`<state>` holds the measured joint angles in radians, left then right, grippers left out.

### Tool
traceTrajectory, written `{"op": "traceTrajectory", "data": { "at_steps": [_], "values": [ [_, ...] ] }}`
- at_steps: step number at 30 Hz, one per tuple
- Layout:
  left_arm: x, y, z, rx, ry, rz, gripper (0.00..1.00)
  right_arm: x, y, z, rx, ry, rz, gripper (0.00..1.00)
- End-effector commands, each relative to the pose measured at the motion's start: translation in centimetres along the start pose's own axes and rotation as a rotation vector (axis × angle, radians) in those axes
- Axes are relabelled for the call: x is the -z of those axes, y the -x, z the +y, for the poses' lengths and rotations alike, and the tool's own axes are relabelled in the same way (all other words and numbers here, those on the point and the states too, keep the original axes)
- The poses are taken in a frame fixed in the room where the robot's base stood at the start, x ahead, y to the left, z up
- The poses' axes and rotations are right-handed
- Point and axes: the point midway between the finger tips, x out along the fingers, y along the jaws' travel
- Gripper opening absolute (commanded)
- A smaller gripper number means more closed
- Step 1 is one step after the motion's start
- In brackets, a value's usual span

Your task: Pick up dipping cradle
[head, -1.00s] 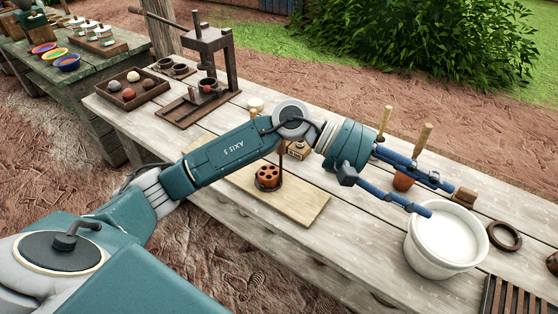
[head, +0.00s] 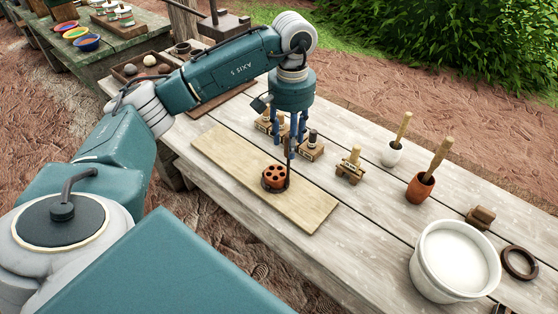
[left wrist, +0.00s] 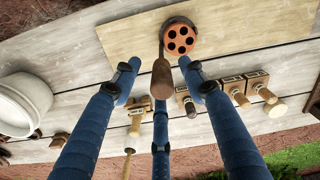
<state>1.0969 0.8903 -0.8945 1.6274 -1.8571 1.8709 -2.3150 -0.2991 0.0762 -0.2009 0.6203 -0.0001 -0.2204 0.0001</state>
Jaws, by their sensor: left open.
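The dipping cradle is a dark ring-like holder with an upright brown handle (left wrist: 161,76), standing on a pale board (head: 225,172). A round terracotta piece with several holes (head: 273,178) sits in it; this also shows in the left wrist view (left wrist: 181,39). My left gripper (head: 289,140) is open and points down over the cradle's handle. In the left wrist view its fingers (left wrist: 158,80) spread around the handle, with gaps showing at the sides. Whether any finger touches it I cannot tell. My right gripper is not in view.
Wooden stamps (head: 311,148) stand close behind the gripper, with another stamp (head: 350,166) to the right. A terracotta cup (head: 419,190) and a white cup (head: 392,156) hold wooden-handled tools. A white bucket (head: 424,272) and dark ring (head: 519,263) stand at right.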

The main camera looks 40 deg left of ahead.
Motion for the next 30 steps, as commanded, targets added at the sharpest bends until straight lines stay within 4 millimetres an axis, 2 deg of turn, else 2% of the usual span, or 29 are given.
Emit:
{"op": "traceTrajectory", "data": {
  "at_steps": [5,9,13,22,23,28,29,30],
  "values": [
    [-0.1,-1.2,-0.1,0.0,0.0,-0.004,0.43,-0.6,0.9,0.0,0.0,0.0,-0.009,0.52],
    [-0.1,-3.2,-0.4,0.0,0.001,-0.006,0.43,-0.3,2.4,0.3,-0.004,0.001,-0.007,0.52],
    [0.0,-5.0,-0.4,-0.001,-0.001,-0.003,0.43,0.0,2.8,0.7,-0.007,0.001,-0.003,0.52],
    [0.1,-5.8,-0.3,-0.002,-0.001,0.001,0.43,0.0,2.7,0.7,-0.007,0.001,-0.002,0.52],
    [0.1,-5.8,-0.3,-0.002,-0.001,0.001,0.39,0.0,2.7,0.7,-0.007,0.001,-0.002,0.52],
    [0.1,-5.7,-0.3,-0.002,-0.001,0.001,0.05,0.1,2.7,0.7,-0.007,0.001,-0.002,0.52],
    [0.1,-5.7,-0.3,-0.002,-0.001,0.001,0.0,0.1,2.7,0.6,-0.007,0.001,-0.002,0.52],
    [0.1,-5.7,-0.3,-0.002,-0.001,0.001,0.0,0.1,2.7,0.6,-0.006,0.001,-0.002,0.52]
  ]
}}
